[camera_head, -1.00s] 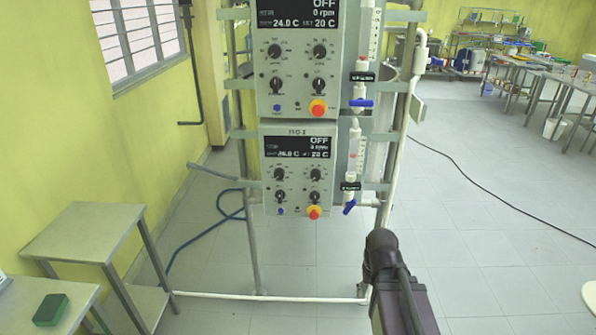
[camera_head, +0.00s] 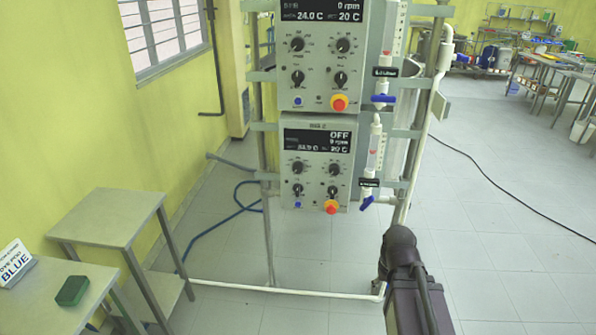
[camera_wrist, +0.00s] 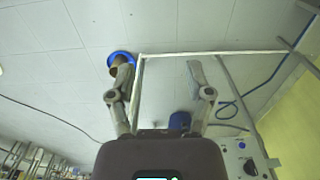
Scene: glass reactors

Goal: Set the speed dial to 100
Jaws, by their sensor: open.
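Two grey control panels hang on a metal frame in the head view, an upper panel (camera_head: 320,62) and a lower panel (camera_head: 317,150). Each has a dark display, several black dials, a blue button and a red-yellow knob. The lower display reads OFF; both show 0 rpm. Dial labels are too small to read, so I cannot tell which is the speed dial. In the wrist view my gripper (camera_wrist: 158,66) is open with nothing between its fingers. Part of a panel (camera_wrist: 238,158) shows there at lower right, apart from the fingers. The fingers are not clearly visible in the head view.
Blue-handled valves (camera_head: 383,98) stick out right of the panels. A side table (camera_head: 108,215) stands at left; a green block (camera_head: 72,291) and a BLUE sign (camera_head: 14,263) rest on a nearer table.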

